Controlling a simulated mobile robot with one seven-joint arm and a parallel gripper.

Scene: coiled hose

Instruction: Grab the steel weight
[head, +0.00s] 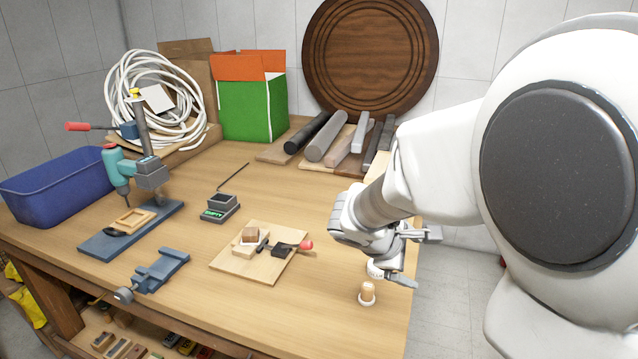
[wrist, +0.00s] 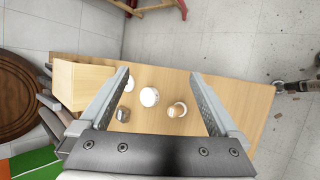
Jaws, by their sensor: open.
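A small grey, metal-looking piece (wrist: 123,115), which looks like the steel weight, stands on the wooden table in the wrist view, near the left finger. I cannot make out its shape well. In the head view I cannot pick it out; my arm and gripper cover that area. My gripper (wrist: 160,74) is open and empty, its two fingers spread wide above the table's end. In the head view my gripper (head: 416,258) hangs over the table's right edge.
Beside the grey piece are a white round object (wrist: 150,97) and a wooden peg on a white base (wrist: 177,109); the peg also shows in the head view (head: 367,291). A wooden board (head: 232,263) with small parts lies left. Bars (head: 326,142) lie at the back.

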